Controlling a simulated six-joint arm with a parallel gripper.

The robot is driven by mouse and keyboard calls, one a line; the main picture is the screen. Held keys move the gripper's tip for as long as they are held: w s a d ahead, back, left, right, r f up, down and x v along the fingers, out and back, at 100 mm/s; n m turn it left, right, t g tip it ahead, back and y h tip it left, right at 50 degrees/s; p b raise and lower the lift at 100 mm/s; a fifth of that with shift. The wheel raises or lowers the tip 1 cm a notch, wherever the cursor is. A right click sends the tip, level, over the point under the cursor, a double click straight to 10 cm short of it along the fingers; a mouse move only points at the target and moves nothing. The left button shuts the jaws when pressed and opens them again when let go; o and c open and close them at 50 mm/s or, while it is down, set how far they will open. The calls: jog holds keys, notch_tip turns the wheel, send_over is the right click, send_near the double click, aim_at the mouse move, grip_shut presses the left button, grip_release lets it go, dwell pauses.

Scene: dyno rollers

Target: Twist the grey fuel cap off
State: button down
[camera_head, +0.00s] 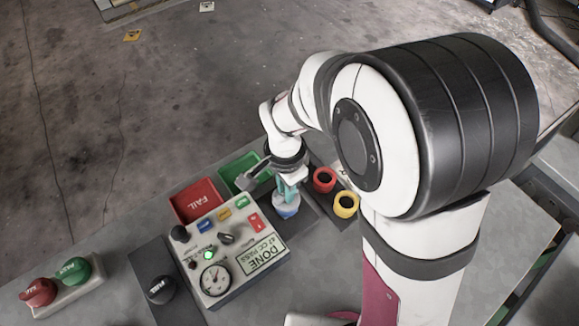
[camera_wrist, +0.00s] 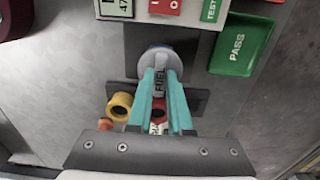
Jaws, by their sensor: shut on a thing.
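My gripper (camera_wrist: 160,75) has its two teal fingers closed on the grey fuel cap, whose grip lettered FUEL (camera_wrist: 160,84) shows between them in the wrist view. A pale round part (camera_wrist: 148,54) shows around the fingertips, over a dark plate. In the head view my gripper (camera_head: 287,193) points down beside the right edge of the control box, over a round blue-and-grey piece (camera_head: 286,209). The fingers hide part of the cap, and I cannot tell whether it is seated or loose.
The control box (camera_head: 272,268) with a lit green lamp and a DONE display stands left of my gripper. Red (camera_head: 197,201) and green (camera_head: 239,170) trays lie behind it. Red (camera_head: 324,180) and yellow (camera_head: 346,205) rings stand close on the right. A black knob (camera_head: 161,289) sits front left.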

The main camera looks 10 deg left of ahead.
jog(key=n, duration=0.6)
jog(key=shift+n, duration=0.4)
jog(key=n, duration=0.5)
jog(key=shift+f+n, duration=0.1)
jog(key=shift+n, duration=0.2)
jog(key=shift+r, duration=3.05)
